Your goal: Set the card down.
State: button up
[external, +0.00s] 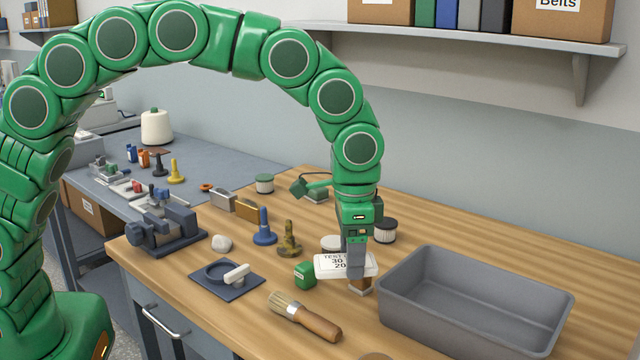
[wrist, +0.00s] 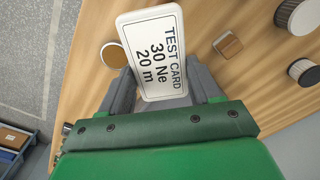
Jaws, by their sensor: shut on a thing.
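The card (external: 331,264) is a white plate with dark print, and in the wrist view it reads "TEST CARD 30 Ne 20 m" (wrist: 153,54). My gripper (external: 357,268) is shut on the card and holds it over the wooden bench (external: 220,302). In the wrist view the two grey fingers of my gripper (wrist: 160,92) flank the card's near end. The gap between card and bench is hard to judge. A small brown block (external: 360,286) shows just below the gripper and card; in the wrist view it is apart from the card (wrist: 227,44).
A grey bin (external: 470,318) stands close to the right. A green block (external: 305,274), a brush (external: 305,314) and a dark plate with a ring (external: 225,278) lie to the left. Dark-and-white cylinders (external: 384,231) stand behind. Bare bench shows at the front left.

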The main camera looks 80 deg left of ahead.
jog(key=s+a+m, duration=0.3)
jog(key=s+a, duration=0.3)
jog(key=a, duration=1.1)
jog(key=s+a+f+m, duration=0.1)
jog(key=s+a+m, duration=0.3)
jog(key=a, duration=1.3)
jog(key=shift+s+f, duration=0.15)
jog(key=shift+s, duration=1.05)
send_over(325, 230)
jog(key=shift+s+d+f, duration=0.1)
jog(key=shift+s+f, duration=0.05)
jog(key=shift+f, duration=1.3)
jog(key=shift+s+d+f, duration=0.1)
jog(key=shift+f, duration=1.35)
jog(key=shift+s+d+f, duration=0.1)
jog(key=shift+s+f, duration=0.05)
jog(key=shift+f, duration=1.3)
jog(key=shift+w+a+f, duration=0.3)
jog(key=shift+w+f, duration=0.15)
jog(key=shift+f, duration=1.55)
jog(key=shift+f, duration=0.15)
